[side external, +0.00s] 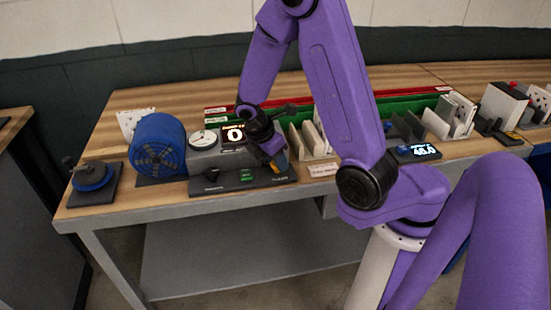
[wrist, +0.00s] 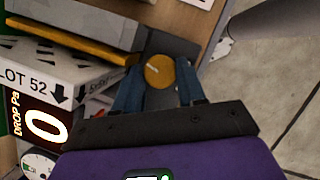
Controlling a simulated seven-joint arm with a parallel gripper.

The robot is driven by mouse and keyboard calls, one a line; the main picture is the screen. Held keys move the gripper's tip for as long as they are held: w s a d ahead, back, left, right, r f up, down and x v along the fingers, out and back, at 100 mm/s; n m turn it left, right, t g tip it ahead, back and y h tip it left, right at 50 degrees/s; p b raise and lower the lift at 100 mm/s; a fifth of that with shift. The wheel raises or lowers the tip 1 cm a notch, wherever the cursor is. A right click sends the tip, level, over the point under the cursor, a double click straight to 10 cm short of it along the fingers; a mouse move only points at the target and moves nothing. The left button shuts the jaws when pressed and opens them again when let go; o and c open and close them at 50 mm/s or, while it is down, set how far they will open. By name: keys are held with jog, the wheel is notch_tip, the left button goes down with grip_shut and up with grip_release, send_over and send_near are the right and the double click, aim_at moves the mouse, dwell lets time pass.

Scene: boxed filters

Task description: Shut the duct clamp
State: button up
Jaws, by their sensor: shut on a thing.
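My gripper (wrist: 160,88) has its two blue fingers on either side of a round yellow-orange knob (wrist: 159,71) and is shut on it. In the side view, my gripper (side external: 276,160) reaches down to the right end of a dark base plate (side external: 225,184), beside the display reading 0 (side external: 233,134). My fingers partly hide the knob there. A blue round duct or fan housing (side external: 159,146) stands left of the plate. A blue round part with a dark handle (side external: 92,177) sits at the far left. I cannot tell which part is the duct clamp.
A white box marked LOT 52 (wrist: 50,72) is left of my fingers in the wrist view. A white dial gauge (side external: 203,138) stands behind the plate. Upright panels in a rack (side external: 312,139) stand close on the right. The table's front edge is near.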

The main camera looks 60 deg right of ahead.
jog(key=shift+w+m+g, duration=0.1)
jog(key=shift+m+g, duration=0.3)
jog(key=shift+m, duration=0.8)
jog(key=o, duration=1)
jog(key=shift+o, duration=0.2)
jog(key=shift+w, duration=0.1)
jog(key=shift+w+a+r, duration=0.1)
jog(key=shift+w+r, duration=0.1)
jog(key=shift+r, duration=0.45)
jog(key=s+v, duration=0.1)
jog(key=v, duration=0.5)
jog(key=shift+w+a+r, duration=0.25)
jog(key=shift+w+r, duration=0.05)
jog(key=shift+w, duration=0.1)
